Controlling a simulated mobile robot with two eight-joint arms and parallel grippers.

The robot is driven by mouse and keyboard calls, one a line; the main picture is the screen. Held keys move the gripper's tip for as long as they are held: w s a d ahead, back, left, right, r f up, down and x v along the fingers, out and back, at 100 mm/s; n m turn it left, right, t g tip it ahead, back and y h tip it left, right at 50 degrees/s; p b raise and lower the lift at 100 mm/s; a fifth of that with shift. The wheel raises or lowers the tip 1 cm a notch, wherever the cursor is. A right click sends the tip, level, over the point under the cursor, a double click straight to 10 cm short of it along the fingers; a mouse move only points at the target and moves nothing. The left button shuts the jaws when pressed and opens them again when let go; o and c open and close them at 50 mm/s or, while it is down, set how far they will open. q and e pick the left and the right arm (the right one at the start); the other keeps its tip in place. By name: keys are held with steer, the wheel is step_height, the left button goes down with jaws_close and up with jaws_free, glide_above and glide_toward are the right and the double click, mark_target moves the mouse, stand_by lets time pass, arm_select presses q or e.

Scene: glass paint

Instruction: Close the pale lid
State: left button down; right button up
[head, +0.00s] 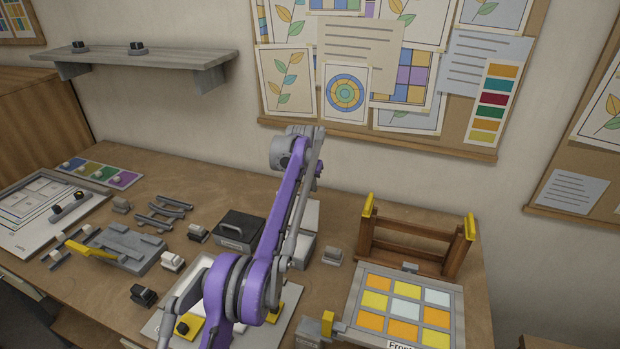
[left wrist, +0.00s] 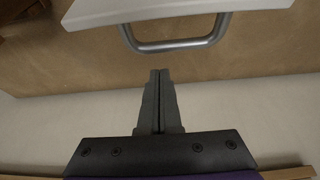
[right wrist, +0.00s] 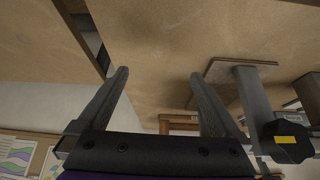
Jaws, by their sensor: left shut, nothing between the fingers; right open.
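The pale lid (left wrist: 190,8) shows at the top of the left wrist view, with a grey bar handle (left wrist: 180,45) on it. In the head view a pale panel (head: 308,215) shows partly behind my purple left arm, at a grey box; the arm hides much of both, and I cannot tell the lid's exact angle. My left gripper (left wrist: 160,74) is shut and empty, its tips a short way from the handle and apart from it. Its fingers are hidden in the head view. My right gripper (right wrist: 158,75) is open and empty, away from the lid.
A dark box with a handle (head: 238,232) stands left of the pale panel. A small grey block (head: 332,256) is to its right. A wooden rack (head: 412,245) and a coloured glass panel (head: 405,305) stand farther right. The wall (head: 200,125) closes off the back.

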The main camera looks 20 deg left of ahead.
mark_target(300, 208)
steer(key=shift+s+f, duration=0.1)
steer(key=shift+f, duration=0.3)
steer(key=shift+s+f+b, duration=0.25)
steer(key=shift+s+b, duration=0.05)
steer(key=shift+b, duration=0.05)
arm_select(q)
steer(key=s, duration=0.2)
steer(key=s+r, duration=0.1)
steer(key=shift+s+d+r, duration=0.1)
steer(key=shift+s+r, duration=0.1)
steer(key=shift+s, duration=0.2)
arm_select(e)
steer(key=shift+w+f, duration=0.1)
